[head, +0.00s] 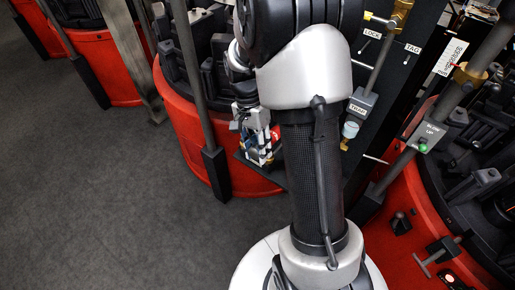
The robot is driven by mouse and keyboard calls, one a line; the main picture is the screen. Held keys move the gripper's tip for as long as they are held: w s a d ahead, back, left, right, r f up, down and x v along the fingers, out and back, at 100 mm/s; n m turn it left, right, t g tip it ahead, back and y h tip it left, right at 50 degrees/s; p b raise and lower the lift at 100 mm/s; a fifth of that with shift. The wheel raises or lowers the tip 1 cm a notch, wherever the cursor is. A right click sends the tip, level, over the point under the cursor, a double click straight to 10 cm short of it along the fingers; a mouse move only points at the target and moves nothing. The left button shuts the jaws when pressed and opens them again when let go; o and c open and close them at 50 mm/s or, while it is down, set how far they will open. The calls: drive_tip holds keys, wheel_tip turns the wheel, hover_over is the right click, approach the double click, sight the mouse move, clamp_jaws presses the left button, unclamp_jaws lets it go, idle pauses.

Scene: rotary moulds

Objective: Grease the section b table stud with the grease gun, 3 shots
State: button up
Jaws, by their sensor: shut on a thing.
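My gripper (252,117) is left of my arm, low over a small dark shelf on the side of a red round mould table. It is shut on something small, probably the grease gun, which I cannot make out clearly. Right below it is a cluster of white, blue and red items (259,149), close to or touching the gripper. The red mould table (188,139) stands behind, with dark mould blocks on top. I cannot pick out the section b table stud, and no section letter is legible. My arm hides the middle of the scene.
A second red table (395,262) stands at the right, with a grey box with a green button (422,147). Grey posts (216,172) rise before the tables. The grey floor (85,190) at left is clear.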

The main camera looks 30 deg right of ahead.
drive_tip(key=shift+w+d, duration=0.15)
drive_tip(key=shift+d, duration=0.1)
idle(0.8)
drive_tip(key=shift+a, duration=0.15)
drive_tip(key=shift+p, duration=0.3)
idle(0.9)
drive_tip(key=shift+w+d, duration=0.2)
drive_tip(key=shift+d, duration=0.3)
idle(0.4)
drive_tip(key=shift+a+r, duration=0.1)
drive_tip(key=shift+a, duration=0.1)
drive_tip(key=s+a, duration=0.2)
drive_tip(key=a, duration=0.5)
drive_tip(key=shift+s+a+p, duration=0.15)
drive_tip(key=shift+s+p, duration=0.15)
drive_tip(key=shift+s, duration=0.1)
idle(0.5)
idle(0.8)
